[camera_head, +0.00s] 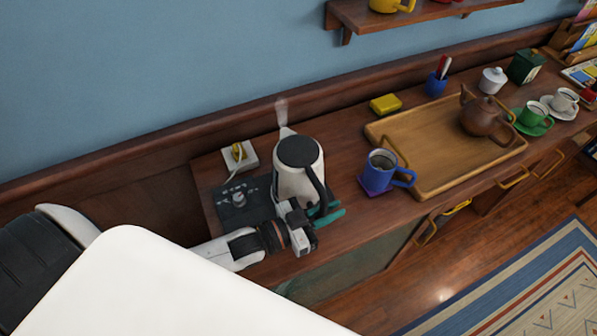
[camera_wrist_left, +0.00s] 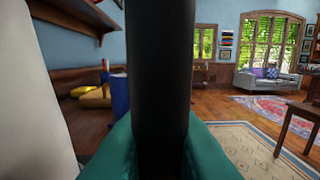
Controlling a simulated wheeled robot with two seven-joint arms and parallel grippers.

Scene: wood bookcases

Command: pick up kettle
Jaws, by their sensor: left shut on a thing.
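The white kettle (camera_head: 297,180) with a dark lid and black handle stands upright at the left end of the wooden sideboard, with steam over its spout. My left gripper (camera_head: 322,212), with teal fingers, is shut on the kettle's black handle. In the left wrist view the handle (camera_wrist_left: 160,80) runs upright between the teal fingers (camera_wrist_left: 160,150), and the kettle's white body (camera_wrist_left: 38,100) fills the left edge. I cannot tell whether the kettle touches the surface beneath it. My right gripper is not in view.
A dark base plate with a knob (camera_head: 238,200) and a socket box (camera_head: 240,156) lie left of the kettle. A blue mug (camera_head: 380,172) stands close on the right, then a wooden tray (camera_head: 425,150) with a brown teapot (camera_head: 484,117). A wall shelf (camera_head: 430,14) hangs above.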

